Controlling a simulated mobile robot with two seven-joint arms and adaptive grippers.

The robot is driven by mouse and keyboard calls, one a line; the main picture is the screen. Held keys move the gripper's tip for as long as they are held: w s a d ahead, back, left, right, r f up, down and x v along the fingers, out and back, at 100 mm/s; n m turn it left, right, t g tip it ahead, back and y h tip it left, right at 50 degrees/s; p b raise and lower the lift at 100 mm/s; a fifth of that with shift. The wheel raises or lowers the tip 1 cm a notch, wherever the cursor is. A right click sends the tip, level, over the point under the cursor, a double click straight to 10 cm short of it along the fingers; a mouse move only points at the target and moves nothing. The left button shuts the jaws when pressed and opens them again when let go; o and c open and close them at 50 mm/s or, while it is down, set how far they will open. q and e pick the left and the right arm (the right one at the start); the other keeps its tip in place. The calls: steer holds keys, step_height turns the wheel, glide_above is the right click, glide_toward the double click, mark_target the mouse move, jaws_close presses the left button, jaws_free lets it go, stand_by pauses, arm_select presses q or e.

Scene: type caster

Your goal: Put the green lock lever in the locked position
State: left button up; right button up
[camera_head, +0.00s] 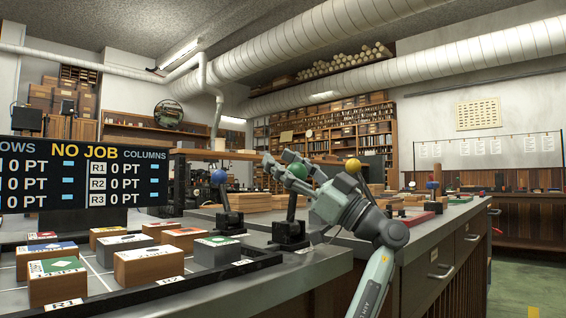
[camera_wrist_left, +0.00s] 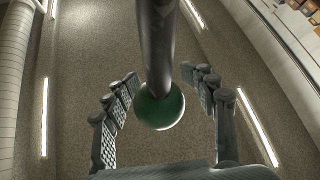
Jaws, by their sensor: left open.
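The green lock lever has a green ball knob (camera_head: 297,171) on a dark shaft rising nearly upright from a black base (camera_head: 290,234) on the bench. My left gripper (camera_head: 280,166) is open at knob height, its fingers around the ball. In the left wrist view the green ball (camera_wrist_left: 160,108) sits between the spread fingers, with a visible gap on both sides. The shaft (camera_wrist_left: 158,45) runs up out of that view. The gripper partly covers the knob in the head view. My right gripper is not in view.
A blue-knobbed lever (camera_head: 219,177) stands left of the green one. A yellow knob (camera_head: 352,165) shows just right of my gripper. Wooden blocks with coloured tops (camera_head: 150,265) sit in a black-railed tray at front left. A scoreboard (camera_head: 85,172) reads NO JOB.

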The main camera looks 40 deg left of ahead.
arm_select(q)
steer(key=w+d, duration=0.3)
steer(key=d, duration=0.9)
steer(key=shift+d+f, duration=0.3)
